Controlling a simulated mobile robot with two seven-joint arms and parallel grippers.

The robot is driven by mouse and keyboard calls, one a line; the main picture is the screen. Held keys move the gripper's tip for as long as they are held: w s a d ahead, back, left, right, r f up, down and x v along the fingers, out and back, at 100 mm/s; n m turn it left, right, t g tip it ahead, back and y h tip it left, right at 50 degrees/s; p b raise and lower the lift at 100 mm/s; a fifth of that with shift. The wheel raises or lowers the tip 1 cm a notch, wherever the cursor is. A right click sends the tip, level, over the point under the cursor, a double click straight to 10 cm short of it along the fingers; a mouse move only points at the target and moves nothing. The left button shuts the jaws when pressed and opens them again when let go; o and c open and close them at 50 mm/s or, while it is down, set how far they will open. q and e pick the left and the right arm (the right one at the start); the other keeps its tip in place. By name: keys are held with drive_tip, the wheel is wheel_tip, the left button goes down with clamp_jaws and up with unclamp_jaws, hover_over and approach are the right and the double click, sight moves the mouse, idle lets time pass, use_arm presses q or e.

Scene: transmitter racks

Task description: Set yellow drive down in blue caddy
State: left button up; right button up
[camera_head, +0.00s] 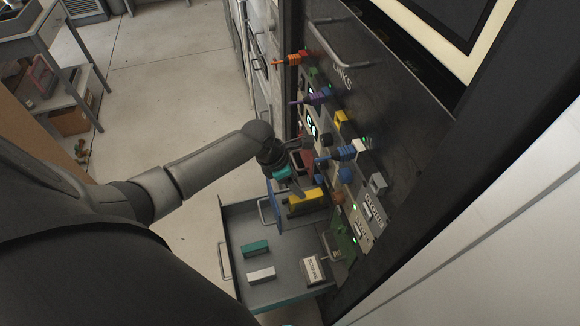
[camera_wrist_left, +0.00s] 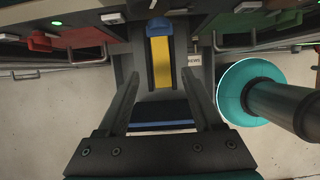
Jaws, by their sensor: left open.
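The yellow drive (camera_head: 306,201) lies just below my left gripper (camera_head: 296,183) in the head view, up against the rack front. The blue caddy (camera_head: 275,206) shows as a blue wall beside the drive, partly hidden by the drive and gripper. In the left wrist view, the yellow drive (camera_wrist_left: 160,64) appears between blue parts of the caddy (camera_wrist_left: 160,112) above and below it. My left gripper (camera_wrist_left: 164,100) is open, with its two fingers apart on either side of the drive. Whether the drive rests fully on the caddy floor is not clear. My right gripper is not in view.
An open grey drawer (camera_head: 238,226) below holds a teal block (camera_head: 255,248), a white block (camera_head: 261,275) and a white box marked screws (camera_head: 313,270). The rack panel at right carries orange plugs (camera_head: 292,59), blue plugs (camera_head: 343,154) and handles close to my gripper.

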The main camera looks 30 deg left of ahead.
use_arm(q)
drive_tip(key=shift+p+v, duration=0.55)
drive_tip(key=shift+v, duration=1.65)
drive_tip(key=shift+f, duration=0.1)
